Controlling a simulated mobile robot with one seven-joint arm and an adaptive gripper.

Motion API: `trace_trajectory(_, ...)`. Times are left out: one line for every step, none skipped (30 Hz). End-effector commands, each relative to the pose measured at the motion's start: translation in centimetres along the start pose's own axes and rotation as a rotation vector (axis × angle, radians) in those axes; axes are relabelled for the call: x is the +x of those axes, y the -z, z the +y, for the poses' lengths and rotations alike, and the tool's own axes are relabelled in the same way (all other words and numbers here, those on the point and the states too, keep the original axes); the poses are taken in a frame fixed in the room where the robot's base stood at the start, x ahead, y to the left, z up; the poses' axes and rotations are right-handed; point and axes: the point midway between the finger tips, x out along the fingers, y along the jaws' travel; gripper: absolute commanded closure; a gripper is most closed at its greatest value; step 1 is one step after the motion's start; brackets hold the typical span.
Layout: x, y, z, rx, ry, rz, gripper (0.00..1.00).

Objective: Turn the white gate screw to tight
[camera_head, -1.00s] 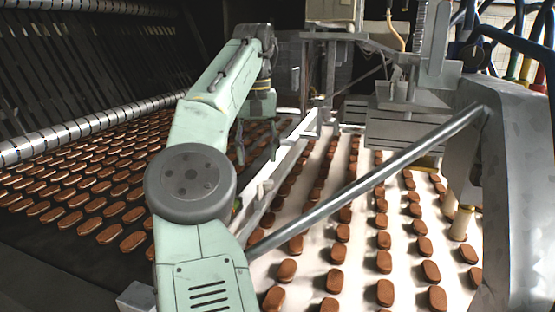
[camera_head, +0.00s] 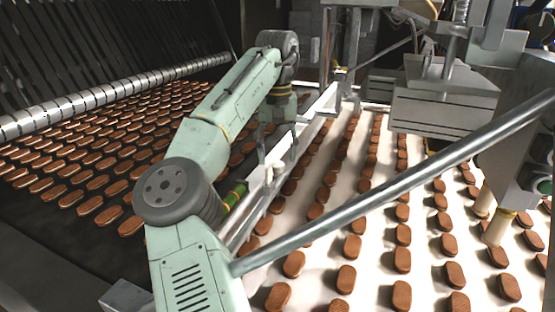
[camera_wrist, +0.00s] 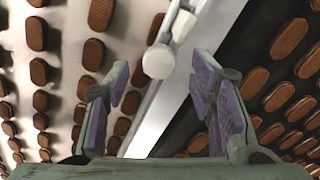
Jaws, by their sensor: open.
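My gripper (camera_wrist: 158,72) is open, with purple pads on the inner sides of its two fingers. In the wrist view, a round white screw knob (camera_wrist: 158,61) shows between and just beyond the fingertips, with a gap on each side. It sits on a pale metal rail (camera_wrist: 172,98) that runs between two conveyors. In the head view, my gripper (camera_head: 277,142) points down over the rail (camera_head: 262,195).
Brown biscuits lie in rows on the white belt (camera_head: 325,240) at right and the dark belt (camera_head: 75,235) at left. A metal bar (camera_head: 400,188) crosses the foreground, and a grey machine box (camera_head: 440,105) hangs over the white belt.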

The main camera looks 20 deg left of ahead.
Motion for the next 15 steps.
trace_trajectory(0.7, 0.0, 0.0, 0.002, -0.001, -0.004, 0.50)
trace_trajectory(1.1, 0.0, 0.0, 0.001, -0.001, -0.004, 0.50)
trace_trajectory(1.4, 0.0, 0.0, 0.001, 0.000, -0.002, 0.50)
trace_trajectory(1.6, 0.0, 0.0, 0.001, -0.001, -0.002, 0.50)
trace_trajectory(1.8, 0.0, 0.0, 0.001, -0.001, -0.002, 0.50)
trace_trajectory(2.0, 0.0, 0.0, 0.001, 0.000, -0.002, 0.50)
trace_trajectory(2.1, 0.0, 0.0, 0.001, 0.000, -0.001, 0.50)
trace_trajectory(2.2, 0.0, 0.0, 0.000, 0.001, 0.000, 0.50)
trace_trajectory(2.2, 0.0, 0.0, 0.000, 0.001, 0.000, 0.50)
trace_trajectory(2.2, 0.0, 0.0, 0.000, 0.001, 0.000, 0.50)
trace_trajectory(2.3, 0.0, 0.0, 0.000, 0.001, 0.000, 0.50)
trace_trajectory(2.3, 0.0, 0.0, 0.000, 0.001, 0.000, 0.50)
trace_trajectory(2.3, 0.0, 0.0, 0.000, 0.001, 0.000, 0.50)
trace_trajectory(2.3, 0.0, 0.0, -0.001, 0.001, 0.000, 0.50)
trace_trajectory(2.3, 0.0, 0.0, 0.000, 0.001, 0.000, 0.50)
